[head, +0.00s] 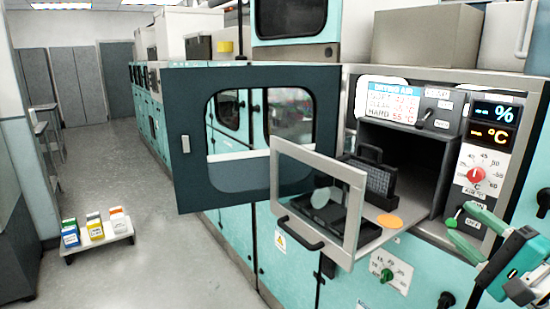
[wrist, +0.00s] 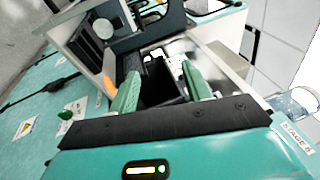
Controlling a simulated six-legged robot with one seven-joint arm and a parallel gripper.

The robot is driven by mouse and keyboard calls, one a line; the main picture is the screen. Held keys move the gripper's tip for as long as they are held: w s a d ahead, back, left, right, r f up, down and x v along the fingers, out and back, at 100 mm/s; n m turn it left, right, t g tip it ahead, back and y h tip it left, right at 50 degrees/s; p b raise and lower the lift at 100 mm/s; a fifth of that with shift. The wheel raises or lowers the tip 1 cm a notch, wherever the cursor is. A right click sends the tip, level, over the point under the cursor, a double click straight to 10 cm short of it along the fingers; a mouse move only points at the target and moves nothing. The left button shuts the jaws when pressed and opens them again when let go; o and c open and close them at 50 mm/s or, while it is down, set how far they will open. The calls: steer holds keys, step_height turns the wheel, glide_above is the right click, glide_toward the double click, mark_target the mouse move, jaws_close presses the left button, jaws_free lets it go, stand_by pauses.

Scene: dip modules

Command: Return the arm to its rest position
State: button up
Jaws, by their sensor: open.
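My gripper (head: 460,222) is at the right edge of the head view, in front of the dryer's control panel (head: 484,165). Its two green fingers are spread, and I see nothing held between them. In the wrist view the open fingers (wrist: 160,72) stand apart over a dark opening of the machine. In the head view the arm behind the gripper is mostly out of frame.
A drawer with a clear front window (head: 318,150) stands pulled out, holding a black rack (head: 370,180) and an orange disc (head: 389,221). A dark windowed door (head: 190,110) stands open left of it. A low white stand (head: 97,243) with coloured boxes sits on the open floor.

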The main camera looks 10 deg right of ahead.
steer(key=w+a+f+n+g+y, duration=0.1)
steer(key=a+f+n+g+y, duration=0.15)
steer(key=a+f+g, duration=0.4)
steer(key=a+f+n+g+y, duration=0.1)
steer(key=a+f+n+g, duration=0.2)
steer(key=a, duration=0.7)
steer(key=s+a+f+n+g+h, duration=0.4)
steer(key=s+a+f+n+h, duration=0.2)
steer(key=n, duration=0.4)
steer(key=f+h, duration=0.1)
steer(key=h, duration=0.1)
steer(key=shift+f+n+h, duration=0.25)
steer(key=shift+n+h, duration=0.1)
steer(key=shift+g, duration=0.25)
steer(key=shift+c, duration=0.2)
